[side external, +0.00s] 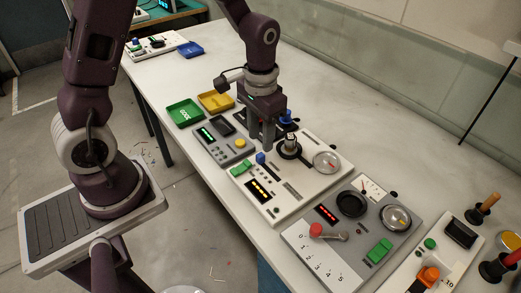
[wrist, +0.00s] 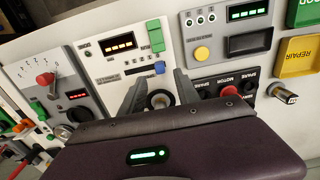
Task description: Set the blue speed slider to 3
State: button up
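The blue speed slider (side external: 261,158) is a small blue knob on the white panel (side external: 308,190). In the wrist view the blue slider (wrist: 160,67) sits at the right end of its slot, beside the green switch. Its scale marks are too small to read. My gripper (side external: 261,145) points down over the white panel, near the blue slider. In the wrist view its two fingers (wrist: 159,82) are spread apart with nothing held between them. The blue slider shows just beyond the fingertips, and I cannot tell whether they touch it.
The white panel also has an orange-lit display (wrist: 121,44), a green switch (wrist: 155,36) and a round dial (side external: 326,162). A grey panel with a red slider (side external: 316,230) stands beside it. Another grey panel (side external: 223,142) and green and yellow trays (side external: 186,113) lie on the other side.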

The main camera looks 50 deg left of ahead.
aim_at(260, 155)
notch_tip(260, 155, down, 5)
jog(key=shift+f, duration=0.2)
jog(key=shift+c, duration=0.2)
grip_shut()
dwell(1.1)
